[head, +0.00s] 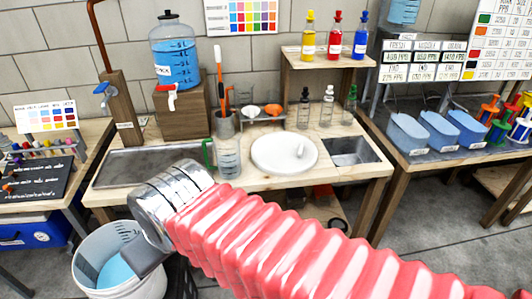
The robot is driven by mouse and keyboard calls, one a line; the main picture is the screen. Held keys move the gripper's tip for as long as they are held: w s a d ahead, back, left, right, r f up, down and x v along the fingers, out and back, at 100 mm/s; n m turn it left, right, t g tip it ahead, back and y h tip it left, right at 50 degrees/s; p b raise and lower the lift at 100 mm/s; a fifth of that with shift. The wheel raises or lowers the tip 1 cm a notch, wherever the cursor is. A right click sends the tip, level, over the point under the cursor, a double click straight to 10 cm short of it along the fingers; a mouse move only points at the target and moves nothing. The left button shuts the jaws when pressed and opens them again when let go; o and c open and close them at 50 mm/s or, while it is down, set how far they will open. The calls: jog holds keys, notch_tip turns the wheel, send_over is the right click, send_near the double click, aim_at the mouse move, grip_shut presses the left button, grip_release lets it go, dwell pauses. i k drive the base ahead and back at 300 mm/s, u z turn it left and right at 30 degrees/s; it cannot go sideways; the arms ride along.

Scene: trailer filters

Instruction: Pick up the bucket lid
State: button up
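A round white disc with a small raised white grip, which looks like the bucket lid (272,153), lies flat on the wooden bench. A white bucket (92,246) stands on the floor at lower left, open at the top, with something light blue inside. My arm, in a pink ribbed sleeve with a silver cuff, reaches from lower right to the left. My gripper (143,256) is a dark grey part over the bucket's right rim, well left of and below the lid. Its fingers are mostly hidden by the cuff, so its opening does not show.
A clear measuring jug with a green handle (228,158) stands close left of the lid. Small dropper bottles (327,108) stand behind it, and a sunken basin (355,152) is to its right. A metal tray (150,166) lies at the bench's left.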

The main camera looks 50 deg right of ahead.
aim_at(281, 154)
jog(key=u, duration=1.75)
jog(key=k, duration=2.2)
jog(key=z, duration=0.8)
